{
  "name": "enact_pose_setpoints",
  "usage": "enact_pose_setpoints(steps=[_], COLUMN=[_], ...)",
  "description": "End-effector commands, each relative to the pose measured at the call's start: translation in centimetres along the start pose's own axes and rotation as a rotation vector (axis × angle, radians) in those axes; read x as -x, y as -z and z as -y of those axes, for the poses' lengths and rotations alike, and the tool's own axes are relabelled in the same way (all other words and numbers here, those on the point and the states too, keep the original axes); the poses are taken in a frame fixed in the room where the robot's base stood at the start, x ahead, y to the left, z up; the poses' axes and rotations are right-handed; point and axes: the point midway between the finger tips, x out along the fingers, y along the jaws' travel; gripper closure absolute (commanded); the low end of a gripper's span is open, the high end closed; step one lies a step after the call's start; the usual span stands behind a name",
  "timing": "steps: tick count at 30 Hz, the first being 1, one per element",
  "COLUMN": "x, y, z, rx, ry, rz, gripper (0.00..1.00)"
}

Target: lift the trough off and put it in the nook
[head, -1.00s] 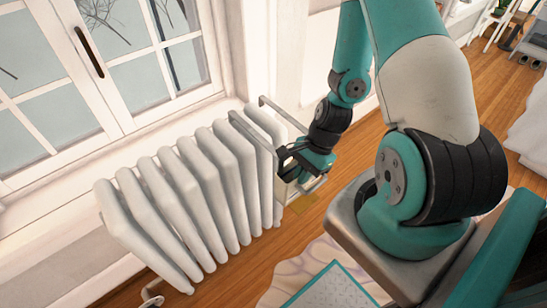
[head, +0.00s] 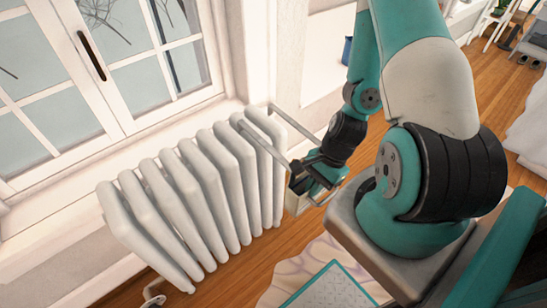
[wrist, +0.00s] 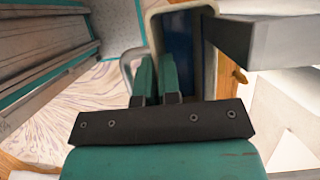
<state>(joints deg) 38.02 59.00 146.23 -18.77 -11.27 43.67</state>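The trough (head: 297,205) is a pale box at the right end of the white radiator (head: 205,190). Its two grey hook arms (head: 262,142) reach left over the radiator's top; I cannot tell whether they touch it. In the wrist view, the trough's pale rim (wrist: 152,22) surrounds a dark blue inside, and a thick grey hook arm (wrist: 265,38) runs off to the right. My gripper (head: 318,177) is at the trough's near side, by its looped handle. Its fingers (wrist: 157,65) are close together there and appear shut on it; the exact contact is partly hidden.
A white-framed window (head: 105,80) and sill stand behind the radiator. A pale recess (head: 322,68) with a blue object (head: 347,50) is right of the window; I cannot tell if it is the nook. A teal-edged panel (head: 335,288) and a patterned rug lie in front.

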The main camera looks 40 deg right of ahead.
Motion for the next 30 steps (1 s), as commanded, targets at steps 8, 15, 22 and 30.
enact_pose_setpoints(steps=[8, 15, 22, 30], x=[0.5, 0.5, 0.5, 0.6], y=[-0.3, -0.3, -0.3, -0.4], z=[-1.7, -3.5, -5.4, -7.5], rx=[-0.003, -0.004, -0.004, -0.005], ry=[-0.002, -0.001, -0.001, -0.001], rz=[0.003, 0.003, 0.002, 0.003], gripper=[1.0, 1.0, 1.0, 1.0])
